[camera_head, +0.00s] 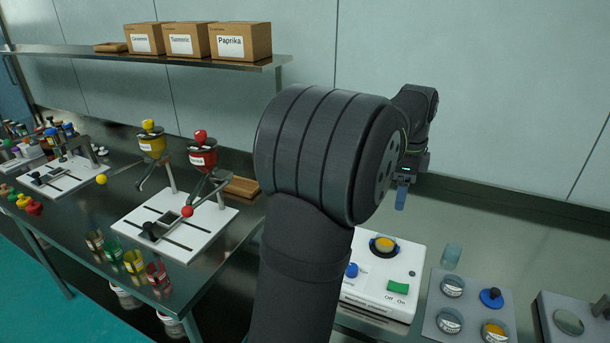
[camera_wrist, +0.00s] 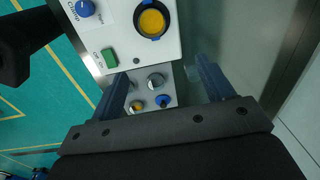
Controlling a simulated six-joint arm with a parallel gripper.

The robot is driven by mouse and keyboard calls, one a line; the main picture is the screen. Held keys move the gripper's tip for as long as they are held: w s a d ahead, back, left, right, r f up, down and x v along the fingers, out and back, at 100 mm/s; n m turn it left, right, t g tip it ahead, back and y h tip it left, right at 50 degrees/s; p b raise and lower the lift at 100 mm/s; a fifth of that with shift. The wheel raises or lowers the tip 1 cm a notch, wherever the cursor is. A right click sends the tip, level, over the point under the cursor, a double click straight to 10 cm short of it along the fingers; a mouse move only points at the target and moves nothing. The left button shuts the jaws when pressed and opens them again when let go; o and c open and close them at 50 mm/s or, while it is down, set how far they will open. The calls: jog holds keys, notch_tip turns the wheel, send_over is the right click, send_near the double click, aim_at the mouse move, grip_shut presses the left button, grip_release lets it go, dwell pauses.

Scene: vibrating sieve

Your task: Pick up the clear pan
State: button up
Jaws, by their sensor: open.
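Two clear round pans sit in the grey tray (camera_head: 470,312): one at the back left (camera_head: 452,286) and one at the front left (camera_head: 449,320). Which is meant I cannot tell. Another pan (camera_head: 494,331) with orange-yellow contents and a blue-knobbed lid (camera_head: 491,297) share the tray. In the wrist view, a clear pan (camera_wrist: 155,81) shows between my fingers, with the yellow pan (camera_wrist: 136,104) and blue knob (camera_wrist: 163,100) nearby. My gripper (camera_head: 401,197) is open and empty, high above the bench, behind and left of the tray; its fingers also show in the wrist view (camera_wrist: 163,68).
The white sieve shaker (camera_head: 378,282) stands left of the tray, with yellow material on top, a blue knob and a green switch. A grey device (camera_head: 570,320) is at the right. A bluish translucent shape (camera_head: 452,255) shows behind the tray.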

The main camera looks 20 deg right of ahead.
jog(key=a+f+n+g+h, duration=0.1)
jog(key=a+f+g+h, duration=0.35)
jog(key=a+f, duration=0.4)
jog(key=n+t+h, duration=0.2)
jog(key=n+h, duration=0.3)
jog(key=h, duration=0.3)
send_near(376, 241)
jog(key=x, duration=1.1)
jog(key=c, duration=1)
jog(key=shift+c, duration=0.2)
